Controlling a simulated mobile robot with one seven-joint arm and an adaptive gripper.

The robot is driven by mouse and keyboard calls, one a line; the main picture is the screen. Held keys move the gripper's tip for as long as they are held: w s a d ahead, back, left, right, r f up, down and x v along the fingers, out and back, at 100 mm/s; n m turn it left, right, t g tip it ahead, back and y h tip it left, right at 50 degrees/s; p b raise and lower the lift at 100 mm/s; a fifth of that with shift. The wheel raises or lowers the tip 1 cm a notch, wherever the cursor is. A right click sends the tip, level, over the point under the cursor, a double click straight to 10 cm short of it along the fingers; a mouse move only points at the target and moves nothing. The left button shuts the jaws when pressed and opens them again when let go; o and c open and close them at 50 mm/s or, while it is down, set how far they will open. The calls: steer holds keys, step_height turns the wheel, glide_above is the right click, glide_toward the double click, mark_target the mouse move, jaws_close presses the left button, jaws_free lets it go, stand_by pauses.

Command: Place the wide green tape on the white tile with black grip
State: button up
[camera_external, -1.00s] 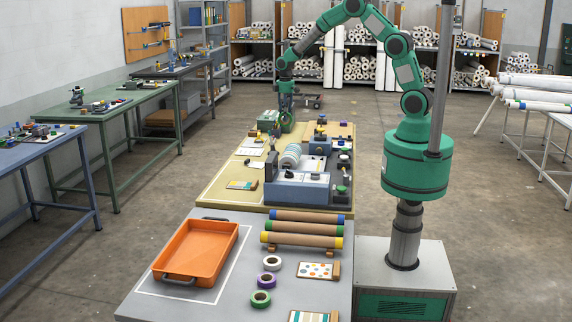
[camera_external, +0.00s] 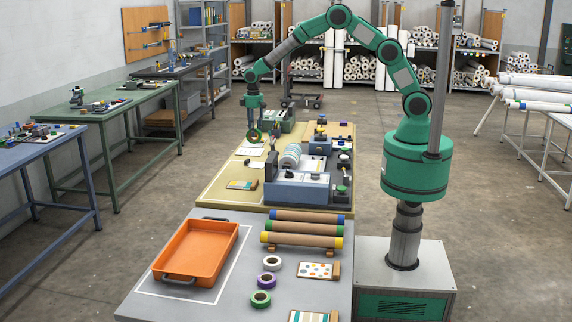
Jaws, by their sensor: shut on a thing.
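My gripper (camera_external: 252,124) is over the left side of the far, yellowish worktop, pointing down. I cannot tell whether the ring touches anything. Another green tape roll (camera_external: 260,299) lies on the near grey table.
A blue-grey press (camera_external: 298,185) stands to the right of the white piece. A green box (camera_external: 280,119) is behind it. A patterned card (camera_external: 243,184) lies nearer on the worktop. The near table holds an orange tray (camera_external: 197,250), cardboard tubes (camera_external: 302,241), and white (camera_external: 272,263) and purple (camera_external: 267,281) tapes.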

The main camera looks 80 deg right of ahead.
steer(key=shift+f, duration=0.95)
glide_above(255, 164)
steer(key=shift+s+f, duration=0.1)
steer(key=shift+f, duration=3)
steer(key=shift+f+b, duration=0.4)
steer(key=shift+f, duration=1.5)
steer(key=shift+f, duration=0.1)
steer(key=o, duration=1.1)
steer(key=shift+o, duration=0.2)
